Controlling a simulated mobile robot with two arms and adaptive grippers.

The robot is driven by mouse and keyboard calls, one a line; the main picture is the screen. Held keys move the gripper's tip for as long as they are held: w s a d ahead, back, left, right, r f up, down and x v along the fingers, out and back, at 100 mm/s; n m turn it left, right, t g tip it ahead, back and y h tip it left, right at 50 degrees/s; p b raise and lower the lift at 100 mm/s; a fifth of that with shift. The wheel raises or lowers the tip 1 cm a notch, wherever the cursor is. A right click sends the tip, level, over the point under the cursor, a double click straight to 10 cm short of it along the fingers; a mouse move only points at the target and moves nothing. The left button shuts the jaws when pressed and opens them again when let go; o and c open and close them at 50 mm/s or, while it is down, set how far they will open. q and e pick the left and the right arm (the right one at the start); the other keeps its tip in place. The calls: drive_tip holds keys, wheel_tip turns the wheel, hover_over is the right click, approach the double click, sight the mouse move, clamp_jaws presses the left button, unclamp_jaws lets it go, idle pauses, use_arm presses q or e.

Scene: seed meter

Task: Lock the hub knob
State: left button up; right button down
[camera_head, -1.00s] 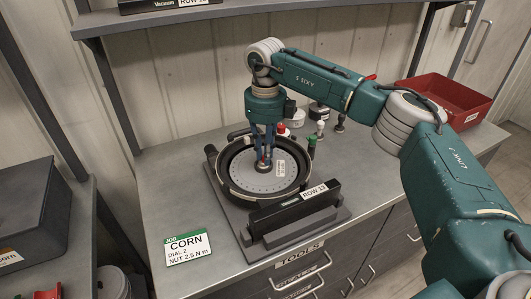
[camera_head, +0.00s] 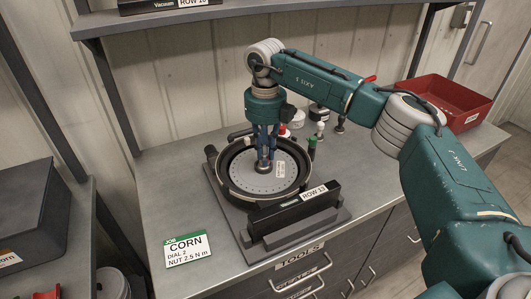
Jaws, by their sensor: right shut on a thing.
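The seed meter (camera_head: 228,184) lies on its dark base on the bench, with a round grey seed disc (camera_head: 246,181) inside its black ring housing. The hub knob (camera_head: 263,168) is at the centre of the disc. My right gripper (camera_head: 264,163) points straight down over the hub, its fingers shut on the knob. The fingers hide most of the knob, so its turned position cannot be told. My left gripper is not in view.
A job card (camera_head: 188,248) reading CORN, dial 2, nut 2.5 N m lies at the front left. A ROW 13 cover (camera_head: 295,208) stands before the disc. Small bottles (camera_head: 312,146) stand behind right. A red bin (camera_head: 450,98) sits at the back right.

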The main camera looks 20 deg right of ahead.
drive_tip(key=c, duration=1.7)
unclamp_jaws()
drive_tip(key=shift+a, duration=0.1)
drive_tip(key=shift+o, duration=0.2)
drive_tip(key=shift+r, duration=0.1)
wheel_tip(320, 180, up, 12)
